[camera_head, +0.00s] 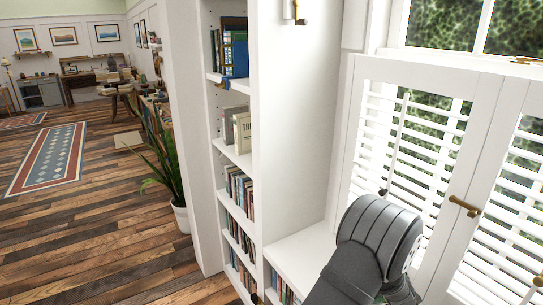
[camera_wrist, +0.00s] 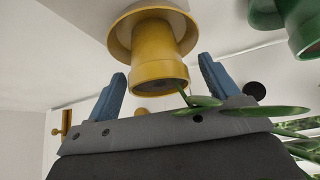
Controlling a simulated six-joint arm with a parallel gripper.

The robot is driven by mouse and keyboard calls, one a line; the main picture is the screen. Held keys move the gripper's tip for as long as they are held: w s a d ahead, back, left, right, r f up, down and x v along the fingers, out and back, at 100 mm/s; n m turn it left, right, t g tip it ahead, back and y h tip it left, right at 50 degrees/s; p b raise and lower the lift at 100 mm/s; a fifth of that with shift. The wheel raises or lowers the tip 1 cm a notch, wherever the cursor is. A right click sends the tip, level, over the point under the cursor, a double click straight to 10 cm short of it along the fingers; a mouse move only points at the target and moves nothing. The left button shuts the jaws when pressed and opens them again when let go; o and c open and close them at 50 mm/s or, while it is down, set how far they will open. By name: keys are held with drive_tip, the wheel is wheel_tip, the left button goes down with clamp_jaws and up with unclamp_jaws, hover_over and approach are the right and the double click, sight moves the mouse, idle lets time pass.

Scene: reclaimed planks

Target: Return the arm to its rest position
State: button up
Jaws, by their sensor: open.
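My gripper (camera_wrist: 162,68) shows in the wrist view as two blue fingers spread apart. They are open, with nothing held between them. A yellow pot (camera_wrist: 160,72) stands in its yellow saucer (camera_wrist: 120,35), seen upside down, beyond and between the fingers. I cannot tell how far it is from the fingertips. Green leaves (camera_wrist: 235,105) spread across the right side of my gripper's body. In the head view my grey arm (camera_head: 375,235) reaches up at the lower right in front of the window. My gripper is not visible there.
A green pot (camera_wrist: 302,25) is at the upper right of the wrist view. In the head view, white shuttered windows (camera_head: 425,150) stand right of and behind my arm. A white bookcase (camera_head: 285,120) and a low white ledge (camera_head: 305,250) are left of it. Plank floor lies farther left.

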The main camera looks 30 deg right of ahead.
drive_tip(key=shift+r, duration=0.6)
drive_tip(key=shift+f, duration=0.1)
